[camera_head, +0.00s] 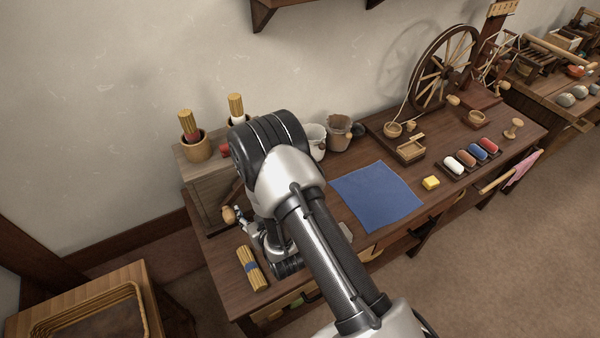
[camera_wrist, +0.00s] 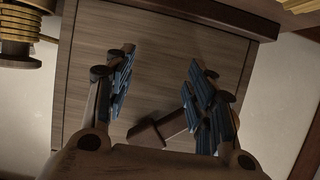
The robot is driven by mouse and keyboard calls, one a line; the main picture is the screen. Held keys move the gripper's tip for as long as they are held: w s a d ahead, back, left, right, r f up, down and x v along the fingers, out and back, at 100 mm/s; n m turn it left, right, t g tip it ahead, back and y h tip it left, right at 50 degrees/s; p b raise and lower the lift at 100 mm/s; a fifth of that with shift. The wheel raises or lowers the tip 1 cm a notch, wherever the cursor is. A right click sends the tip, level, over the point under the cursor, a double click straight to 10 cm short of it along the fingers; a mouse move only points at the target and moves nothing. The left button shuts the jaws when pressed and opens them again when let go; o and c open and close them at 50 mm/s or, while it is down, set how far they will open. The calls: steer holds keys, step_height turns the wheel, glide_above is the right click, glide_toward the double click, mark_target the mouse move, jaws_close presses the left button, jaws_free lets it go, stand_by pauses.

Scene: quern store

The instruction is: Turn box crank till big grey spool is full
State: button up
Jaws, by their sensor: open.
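The wooden box (camera_head: 200,178) stands at the left end of the table, partly behind my arm. A pale wooden knob (camera_head: 229,214), apparently the crank's handle, is at its front, beside my gripper (camera_head: 243,220). In the wrist view, my gripper (camera_wrist: 160,70) is open with nothing between its pads, facing the box's plain wooden side (camera_wrist: 155,45). A dark wooden bar (camera_wrist: 158,131), perhaps the crank arm, shows low between the fingers; I cannot tell whether it touches them. I cannot make out a big grey spool in either view.
Two pots with yellow-topped things (camera_head: 188,124) stand on the box. A yellow bundle (camera_head: 252,268) lies on the table near my gripper. A blue cloth (camera_head: 376,196), a yellow block (camera_head: 430,183) and a spinning wheel (camera_head: 445,68) are farther right. A ringed yellow-brown object (camera_wrist: 18,28) shows at the wrist view's upper left.

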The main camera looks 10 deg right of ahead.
steer(key=p+v, duration=0.1)
steer(key=v, duration=0.6)
steer(key=shift+r, duration=0.15)
steer(key=shift+w, duration=0.1)
stand_by(0.3)
steer(key=d+r+m+g+h, duration=0.15)
steer(key=d+r, duration=0.25)
steer(key=r, duration=0.6)
steer(key=d+r+g+h, duration=0.1)
steer(key=d+r+g, duration=0.15)
steer(key=r, duration=0.85)
steer(key=s+d+r+m+g, duration=0.1)
steer(key=s+r, duration=0.4)
steer(key=s, duration=0.7)
steer(key=s+d+r+g+h, duration=0.1)
steer(key=s+d+r+g, duration=0.2)
steer(key=s, duration=1)
step_height(320, 180, up, 3)
steer(key=d, duration=0.3)
steer(key=shift+m, duration=0.35)
steer(key=shift+r, duration=0.1)
steer(key=shift+c, duration=0.4)
